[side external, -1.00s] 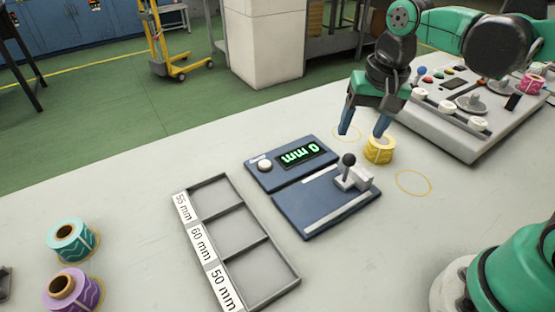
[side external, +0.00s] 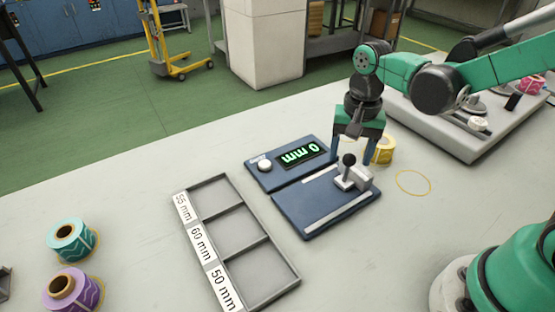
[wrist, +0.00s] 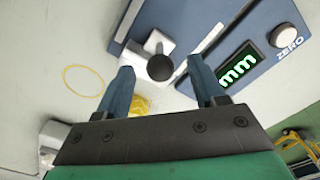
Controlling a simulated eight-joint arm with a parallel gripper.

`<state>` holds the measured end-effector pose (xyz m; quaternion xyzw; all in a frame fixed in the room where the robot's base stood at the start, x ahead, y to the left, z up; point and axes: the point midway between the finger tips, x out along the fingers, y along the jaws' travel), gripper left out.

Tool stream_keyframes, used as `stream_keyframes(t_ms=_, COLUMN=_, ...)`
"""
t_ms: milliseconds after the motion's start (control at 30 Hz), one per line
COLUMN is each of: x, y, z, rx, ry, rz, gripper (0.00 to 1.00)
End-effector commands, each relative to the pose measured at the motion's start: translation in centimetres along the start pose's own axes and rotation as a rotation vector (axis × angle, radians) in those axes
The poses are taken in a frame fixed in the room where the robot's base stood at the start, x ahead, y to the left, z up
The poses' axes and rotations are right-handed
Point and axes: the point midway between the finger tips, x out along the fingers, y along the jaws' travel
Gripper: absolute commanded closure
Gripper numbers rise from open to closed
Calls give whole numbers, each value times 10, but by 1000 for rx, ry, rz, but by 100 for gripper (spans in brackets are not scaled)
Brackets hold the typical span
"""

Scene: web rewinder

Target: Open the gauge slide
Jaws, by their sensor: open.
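The gauge (side external: 318,208) is a blue plate with light rails on the table. Its slide (side external: 353,178) is a light grey block with a black ball knob (side external: 349,160), at the right end of the rails. The gauge display (side external: 301,154) reads 0 mm. My gripper (side external: 348,158) is open above the slide, its fingers pointing down on either side of the knob. In the wrist view the knob (wrist: 160,67) lies between the two open fingers (wrist: 162,85), apart from both. I cannot tell how far the fingertips are above the slide.
A yellow roll (side external: 385,150) stands close behind my gripper. A grey tray (side external: 238,228) with labelled compartments lies left of the gauge. Teal (side external: 72,240) and purple (side external: 72,290) rolls stand at the left.

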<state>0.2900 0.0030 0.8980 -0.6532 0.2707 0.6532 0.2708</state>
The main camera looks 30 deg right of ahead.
Motion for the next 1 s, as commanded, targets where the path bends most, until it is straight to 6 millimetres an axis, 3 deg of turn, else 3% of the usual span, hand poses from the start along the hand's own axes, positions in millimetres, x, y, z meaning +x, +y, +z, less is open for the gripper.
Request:
stream_keyframes(t_ms=133, x=0, y=0, z=0, rx=0, ry=0, rz=0, gripper=37)
stream_keyframes(t_ms=167, x=0, y=0, z=0, rx=0, ry=0, rz=0, gripper=43)
stream_keyframes(t_ms=367, x=0, y=0, z=0, rx=0, ry=0, rz=0, gripper=100)
stream_keyframes(t_ms=1000, x=-1, y=0, z=0, rx=0, ry=0, rz=1, gripper=100)
